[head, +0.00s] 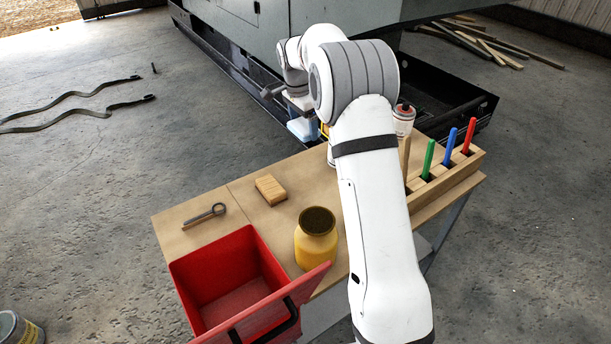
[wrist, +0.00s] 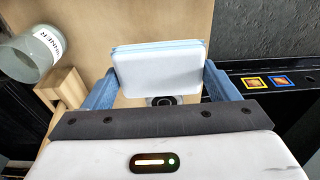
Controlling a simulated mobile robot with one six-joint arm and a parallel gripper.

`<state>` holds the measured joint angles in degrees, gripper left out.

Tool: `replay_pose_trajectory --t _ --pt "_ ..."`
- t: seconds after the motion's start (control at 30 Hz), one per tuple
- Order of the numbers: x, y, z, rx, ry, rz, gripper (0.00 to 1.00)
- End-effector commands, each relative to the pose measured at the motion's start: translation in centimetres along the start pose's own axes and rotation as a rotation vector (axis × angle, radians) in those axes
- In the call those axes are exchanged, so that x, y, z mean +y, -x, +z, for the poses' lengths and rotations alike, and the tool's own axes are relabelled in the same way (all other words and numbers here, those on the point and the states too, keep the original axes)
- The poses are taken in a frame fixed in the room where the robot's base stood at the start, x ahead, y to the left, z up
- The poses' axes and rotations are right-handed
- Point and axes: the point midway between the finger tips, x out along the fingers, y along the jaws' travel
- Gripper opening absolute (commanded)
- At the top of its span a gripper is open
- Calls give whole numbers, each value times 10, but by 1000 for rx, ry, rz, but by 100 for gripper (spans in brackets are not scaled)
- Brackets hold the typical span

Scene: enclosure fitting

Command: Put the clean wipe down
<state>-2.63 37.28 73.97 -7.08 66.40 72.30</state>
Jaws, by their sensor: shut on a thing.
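The clean wipe is a folded white pad with light blue layers (wrist: 160,70). It sits between the blue fingers of my gripper (wrist: 158,78) in the wrist view, and the gripper is shut on it. In the head view the wipe (head: 303,129) shows as a pale blue-white patch by the bench's far edge, below my wrist. My arm hides most of the gripper there. The wrist view shows the wooden bench top (wrist: 140,20) behind the wipe; I cannot tell whether the wipe touches it.
The bench (head: 235,200) holds a red open bin (head: 215,270), yellow jar (head: 316,240), wooden block (head: 270,189), eye bolt (head: 205,215) and rack of coloured sticks (head: 450,180). A capped bottle (head: 404,120) stands behind my arm. A labelled jar (wrist: 32,52) is left of the wipe in the wrist view.

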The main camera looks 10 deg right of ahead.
Motion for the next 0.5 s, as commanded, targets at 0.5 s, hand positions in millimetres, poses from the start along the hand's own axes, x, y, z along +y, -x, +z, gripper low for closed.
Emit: replay_pose_trajectory --t 0.5 --pt "2 -117 12 -2 -5 4 63"
